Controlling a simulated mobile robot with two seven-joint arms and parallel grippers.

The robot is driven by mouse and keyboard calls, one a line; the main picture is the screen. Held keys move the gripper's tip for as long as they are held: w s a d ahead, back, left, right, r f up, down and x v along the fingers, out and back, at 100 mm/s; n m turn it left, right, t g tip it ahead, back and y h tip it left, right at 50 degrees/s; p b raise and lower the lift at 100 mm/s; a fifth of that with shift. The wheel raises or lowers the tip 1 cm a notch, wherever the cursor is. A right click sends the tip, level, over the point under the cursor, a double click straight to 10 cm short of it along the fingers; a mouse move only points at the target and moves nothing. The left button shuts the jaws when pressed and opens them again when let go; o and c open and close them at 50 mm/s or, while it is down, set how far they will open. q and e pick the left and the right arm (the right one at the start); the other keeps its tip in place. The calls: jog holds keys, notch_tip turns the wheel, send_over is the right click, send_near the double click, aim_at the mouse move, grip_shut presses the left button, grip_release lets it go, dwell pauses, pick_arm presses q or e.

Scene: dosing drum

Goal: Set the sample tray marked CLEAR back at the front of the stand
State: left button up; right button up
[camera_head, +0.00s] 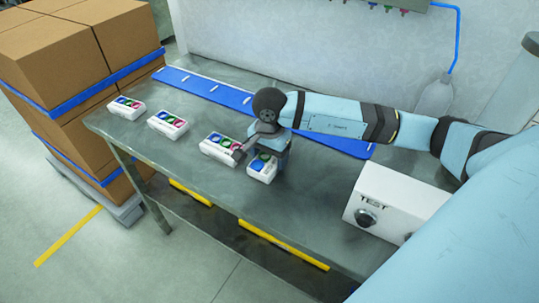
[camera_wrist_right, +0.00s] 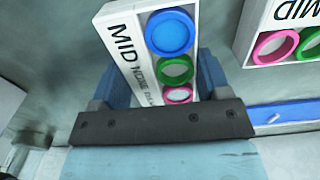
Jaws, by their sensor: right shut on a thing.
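My right gripper (camera_head: 268,150) is shut on a white tray (camera_head: 261,175) with blue, green and pink rings, at the right end of a row of trays. In the right wrist view this held tray (camera_wrist_right: 128,48) sits between the two blue fingers (camera_wrist_right: 160,85) and reads MID, with smaller print partly hidden. A neighbouring tray (camera_head: 216,152) is close to its left in the head view; in the wrist view a tray marked MID (camera_wrist_right: 258,22) is at the upper right. No CLEAR marking is legible. My left gripper is not in view.
Two more trays, the second (camera_head: 158,126) and the leftmost (camera_head: 120,112), stand further left on the grey table (camera_head: 310,200). A blue strip (camera_head: 200,86) runs along the back. A white TEST box (camera_head: 395,208) stands at right. Cartons (camera_head: 60,60) are beyond the left end.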

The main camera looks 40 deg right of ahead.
aim_at(270, 157)
jog(key=shift+f+b, duration=0.25)
jog(key=shift+b, duration=0.05)
jog(key=o, duration=1)
jog(key=shift+r, duration=0.1)
jog(key=shift+r, duration=0.1)
jog(key=shift+r+p, duration=0.25)
jog(key=shift+p, duration=0.25)
notch_tip(270, 157, up, 12)
jog(key=shift+f, duration=0.2)
